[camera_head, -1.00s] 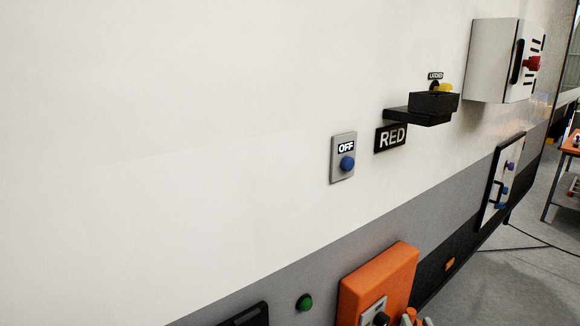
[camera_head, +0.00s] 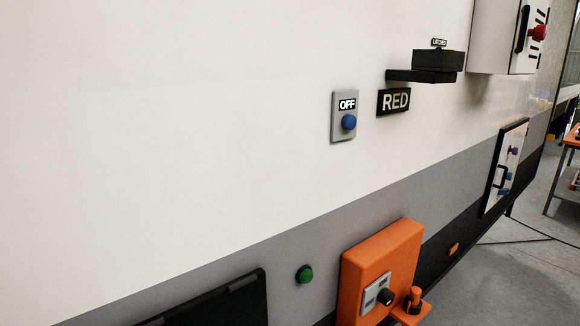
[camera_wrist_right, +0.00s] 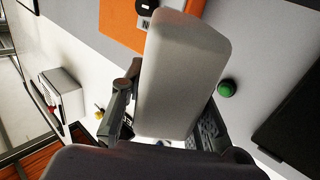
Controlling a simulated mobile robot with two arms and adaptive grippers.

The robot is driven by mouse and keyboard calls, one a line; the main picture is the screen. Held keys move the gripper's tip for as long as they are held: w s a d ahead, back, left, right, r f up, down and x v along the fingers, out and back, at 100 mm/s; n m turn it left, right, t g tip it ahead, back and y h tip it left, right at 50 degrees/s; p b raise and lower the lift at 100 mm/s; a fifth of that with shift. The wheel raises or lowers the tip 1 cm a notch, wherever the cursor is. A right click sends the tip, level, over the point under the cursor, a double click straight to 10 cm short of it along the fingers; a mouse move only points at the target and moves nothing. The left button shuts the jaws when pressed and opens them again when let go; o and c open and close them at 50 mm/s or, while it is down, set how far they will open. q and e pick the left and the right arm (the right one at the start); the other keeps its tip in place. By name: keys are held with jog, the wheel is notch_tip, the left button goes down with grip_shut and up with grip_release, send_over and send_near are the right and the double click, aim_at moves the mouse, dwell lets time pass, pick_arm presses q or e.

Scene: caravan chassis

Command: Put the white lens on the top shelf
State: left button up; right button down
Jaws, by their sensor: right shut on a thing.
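The white lens, a pale rounded block (camera_wrist_right: 182,70), fills the middle of the right wrist view. My right gripper (camera_wrist_right: 165,118) is shut on it, with one dark finger on each side. The dark gripper body hides the lower end of the view. Neither gripper shows in the head view.
The white and grey wall carries a blue button (camera_head: 349,122) marked OFF, a RED sign (camera_head: 394,101), a black ledge (camera_head: 425,75), a grey cabinet (camera_head: 496,40), a green button (camera_head: 305,273) and a protruding orange box (camera_head: 382,270). Floor at right is mostly clear, with cables (camera_head: 510,242).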

notch_tip(320, 180, down, 5)
jog(key=b, duration=0.3)
jog(key=shift+a+f+b, duration=0.15)
jog(key=shift+f+b, duration=0.05)
jog(key=shift+b, duration=0.1)
jog(key=shift+s+f, duration=0.2)
jog(key=shift+s, duration=0.1)
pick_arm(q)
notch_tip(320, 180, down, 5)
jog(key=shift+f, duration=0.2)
pick_arm(e)
jog(key=s+f, duration=0.2)
jog(key=s, duration=0.5)
jog(key=shift+s+f, duration=0.2)
jog(key=shift+f, duration=0.05)
jog(key=w+a+r+n+g+y, duration=0.2)
jog(key=w+a+n+g+y, duration=0.2)
jog(key=a+y, duration=0.4)
jog(key=w+a+r+n+g+y, duration=0.3)
jog(key=w+a+n+g+y, duration=0.1)
jog(key=a+n+y, duration=0.4)
jog(key=shift+a+n+g, duration=0.3)
jog(key=shift+a+g, duration=0.1)
jog(key=shift+g, duration=0.5)
jog(key=shift+g, duration=0.3)
